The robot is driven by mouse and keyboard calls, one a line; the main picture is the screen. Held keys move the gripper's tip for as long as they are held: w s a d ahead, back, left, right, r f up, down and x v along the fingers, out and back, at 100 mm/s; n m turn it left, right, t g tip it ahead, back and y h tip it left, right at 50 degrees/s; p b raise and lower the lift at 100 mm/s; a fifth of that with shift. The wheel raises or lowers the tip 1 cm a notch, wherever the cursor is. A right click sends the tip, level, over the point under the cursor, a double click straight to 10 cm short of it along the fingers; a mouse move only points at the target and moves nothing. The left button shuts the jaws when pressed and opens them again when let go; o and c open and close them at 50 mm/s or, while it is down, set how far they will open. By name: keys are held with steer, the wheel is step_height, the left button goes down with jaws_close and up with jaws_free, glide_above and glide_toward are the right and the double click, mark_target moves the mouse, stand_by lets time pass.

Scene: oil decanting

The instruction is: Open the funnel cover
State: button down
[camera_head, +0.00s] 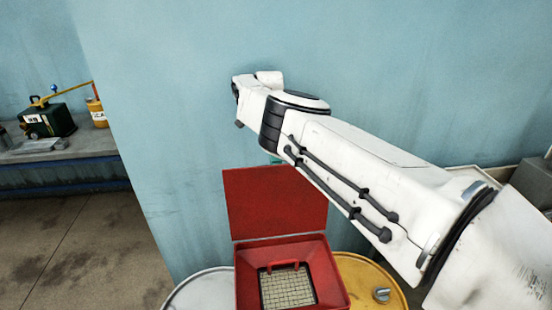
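The red funnel (332,275) sits low in the middle of the head view, over a yellow drum. Its red cover (275,203) stands raised at the back, leaning up against or near the blue wall. A grid (287,289) shows inside the square opening, with a small red handle at its back edge. My white arm reaches from the lower right to the upper middle, above and behind the cover. Its far end (245,90) points away from me, and the gripper fingers cannot be made out. Nothing is seen touching the cover.
A pale drum (200,291) stands left of the funnel, and a yellow drum (370,279) with a cap stands under its right side. A bench (70,152) with a dark green box (48,121) and a yellow can is at far left. Floor at left is clear.

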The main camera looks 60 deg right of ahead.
steer(key=shift+f, duration=0.45)
steer(key=c, duration=1.3)
jaws_free()
steer(key=shift+w+d, duration=0.1)
steer(key=shift+d, duration=0.1)
steer(key=shift+c, duration=0.2)
steer(key=shift+o, duration=1.2)
steer(key=shift+r, duration=0.15)
steer(key=shift+s+a+r, duration=0.1)
steer(key=shift+s+r, duration=0.1)
steer(key=shift+r, duration=0.6)
steer(key=shift+s+a+r, duration=0.15)
steer(key=shift+s+r, duration=0.1)
steer(key=shift+r, duration=0.5)
steer(key=shift+s+a+r, duration=0.1)
steer(key=shift+s+r, duration=0.1)
steer(key=shift+r, duration=0.6)
steer(key=s+a+r+b, duration=0.1)
steer(key=s+a+r, duration=0.4)
steer(key=s+r, duration=0.3)
steer(key=s, duration=0.3)
steer(key=shift+s+b, duration=0.2)
steer(key=shift+b, duration=0.2)
